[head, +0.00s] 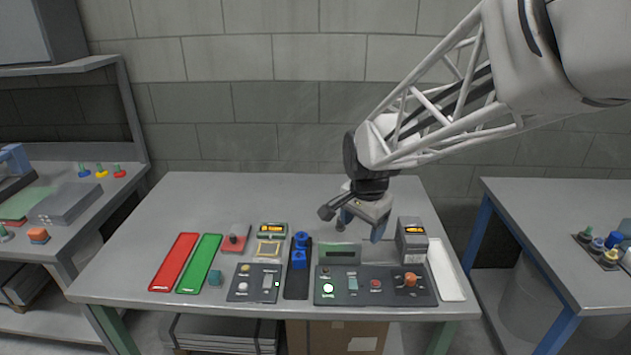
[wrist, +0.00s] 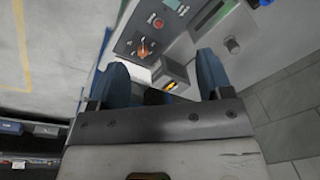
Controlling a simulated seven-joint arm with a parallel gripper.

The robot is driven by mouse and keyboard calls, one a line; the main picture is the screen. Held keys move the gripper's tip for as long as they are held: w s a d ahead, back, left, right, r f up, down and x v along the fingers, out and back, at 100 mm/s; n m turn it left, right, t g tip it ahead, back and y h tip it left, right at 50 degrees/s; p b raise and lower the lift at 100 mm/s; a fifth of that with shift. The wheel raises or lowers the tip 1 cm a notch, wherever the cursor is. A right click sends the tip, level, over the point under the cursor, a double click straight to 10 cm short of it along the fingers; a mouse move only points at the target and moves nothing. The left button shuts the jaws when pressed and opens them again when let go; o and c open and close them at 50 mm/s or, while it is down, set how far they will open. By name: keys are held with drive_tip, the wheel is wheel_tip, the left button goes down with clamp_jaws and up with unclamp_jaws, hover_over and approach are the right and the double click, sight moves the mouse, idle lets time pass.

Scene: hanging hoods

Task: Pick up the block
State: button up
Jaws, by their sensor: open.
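A blue piece (head: 300,250) stands on a dark narrow plate near the table's middle; I cannot tell which of the two the task means. My gripper (head: 354,224) is open and empty above the table, behind the large control panel and to the right of both pieces. In the wrist view my gripper (wrist: 161,75) has its two blue fingers spread, with a grey box with an orange display (wrist: 174,78) showing beyond the gap.
The large dark panel (head: 350,298) with an orange knob, a smaller panel (head: 254,283), and red (head: 174,262) and green strips crowd the table's front. A grey display box (head: 410,240) stands at right. The table's back left (head: 220,195) is clear.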

drive_tip(key=w+a+f+m, duration=0.4)
drive_tip(key=w+a+f, duration=0.4)
drive_tip(key=w, duration=0.2)
drive_tip(key=m+g, duration=0.1)
drive_tip(key=m, duration=0.2)
hover_over(298, 255)
wheel_tip(298, 255, down, 9)
drive_tip(key=shift+w+a, duration=0.1)
drive_tip(key=shift+f, duration=1.35)
drive_tip(key=shift+f, duration=2.6)
drive_tip(key=c, duration=1.3)
